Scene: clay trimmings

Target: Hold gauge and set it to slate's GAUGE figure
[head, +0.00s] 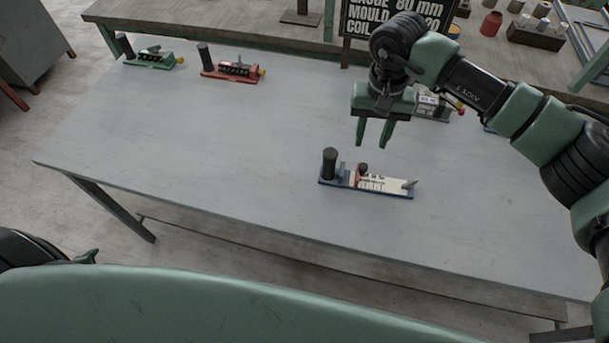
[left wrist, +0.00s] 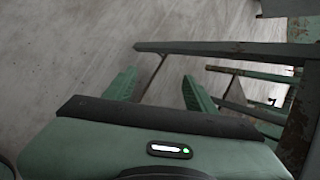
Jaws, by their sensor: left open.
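A blue-based gauge (head: 328,182) lies on the grey table, with a black upright knob at its left, a pale scale, a brown slider and a grey fixed tip at its right end. The dark slate (head: 357,28) at the back shows a top line, partly cut off, that seems to read "GAUGE 80 mm"; my right arm hides part of the lines below. My right gripper (head: 374,140) is open and empty, above and behind the gauge, apart from it. My left gripper (left wrist: 160,90) is open and empty in the left wrist view, facing the floor and table legs.
A green-based device (head: 150,60) and a red-based device (head: 229,74) stand at the table's far left edge. Another device (head: 436,106) is partly hidden behind my right arm. A back bench holds a red jar (head: 490,24). The table's left and front are clear.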

